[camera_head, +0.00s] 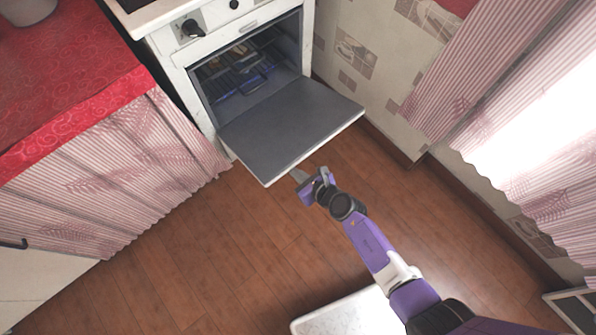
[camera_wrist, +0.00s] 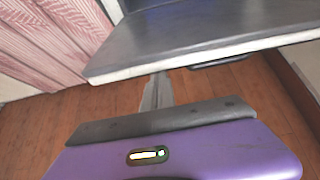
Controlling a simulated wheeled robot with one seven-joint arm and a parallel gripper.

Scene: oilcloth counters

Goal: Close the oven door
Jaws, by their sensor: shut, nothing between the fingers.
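The white oven (camera_head: 179,48) stands at the top centre of the head view, with its door (camera_head: 290,118) swung down and wide open. The door's grey inner face is up, and it also fills the upper part of the wrist view (camera_wrist: 200,38). A dark handle (camera_wrist: 222,62) shows under its white front edge. My gripper (camera_head: 298,175) is just in front of the door's outer edge, near its middle. In the wrist view the shut fingers (camera_wrist: 157,92) point toward the edge and their tips sit low beside it. Whether they touch the door is unclear.
A red-covered counter (camera_head: 70,75) with a pink striped curtain stands left of the oven. A tiled wall (camera_head: 350,50) and pink curtains (camera_head: 490,60) are on the right. Racks (camera_head: 240,72) lie inside the oven.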

